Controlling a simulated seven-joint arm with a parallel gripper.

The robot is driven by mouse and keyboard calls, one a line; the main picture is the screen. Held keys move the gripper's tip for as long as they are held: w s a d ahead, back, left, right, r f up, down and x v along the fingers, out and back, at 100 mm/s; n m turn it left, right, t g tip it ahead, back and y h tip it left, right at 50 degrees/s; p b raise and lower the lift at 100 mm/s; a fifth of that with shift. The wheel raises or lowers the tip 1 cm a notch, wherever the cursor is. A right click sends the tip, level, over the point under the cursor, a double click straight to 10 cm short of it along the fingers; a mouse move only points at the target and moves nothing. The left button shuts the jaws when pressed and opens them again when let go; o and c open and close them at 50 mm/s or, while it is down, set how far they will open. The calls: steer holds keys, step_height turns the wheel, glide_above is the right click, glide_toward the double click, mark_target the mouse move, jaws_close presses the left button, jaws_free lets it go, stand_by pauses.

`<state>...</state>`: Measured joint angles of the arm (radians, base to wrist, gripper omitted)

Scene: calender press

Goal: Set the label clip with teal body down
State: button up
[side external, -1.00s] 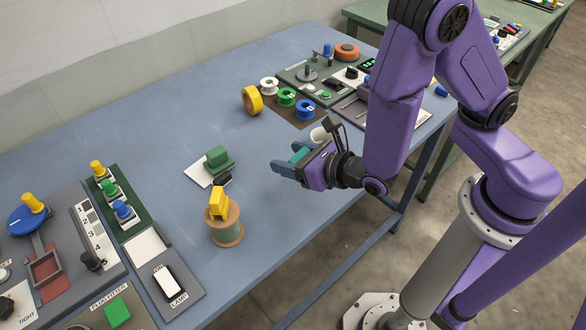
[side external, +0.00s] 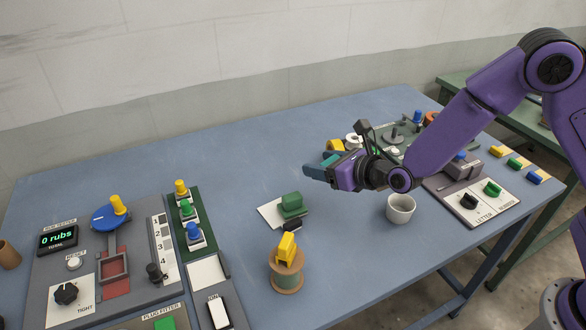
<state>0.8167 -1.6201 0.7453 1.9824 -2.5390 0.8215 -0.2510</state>
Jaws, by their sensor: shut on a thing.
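My gripper (side external: 318,168) is in the side external view, above the middle of the blue table, with its fingers pointing left. It is shut on a teal thing that looks like the label clip (side external: 322,174). The fingers and wrist partly cover it, and its outline is hard to separate from the fingertips. It appears to be held in the air, clear of the table top.
A green block (side external: 291,201) on a white card lies below and left of my gripper. A yellow piece stands on a spool (side external: 287,279). A white cup (side external: 400,209) is at the right. Bare blue table (side external: 225,150) lies behind the card.

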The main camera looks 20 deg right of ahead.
steer(key=w+d+r, duration=0.2)
steer(key=w+d, duration=0.2)
steer(key=w, duration=0.2)
steer(key=y, duration=0.1)
glide_above(287, 165)
steer(key=shift+n, duration=0.3)
steer(key=f, duration=0.9)
steer(key=shift+s+d, duration=0.1)
steer(key=shift+s, duration=0.15)
steer(key=shift+w+f, duration=0.25)
steer(key=shift+f, duration=1.6)
steer(key=shift+f, duration=0.1)
steer(key=o, duration=1)
steer(key=shift+o, duration=0.2)
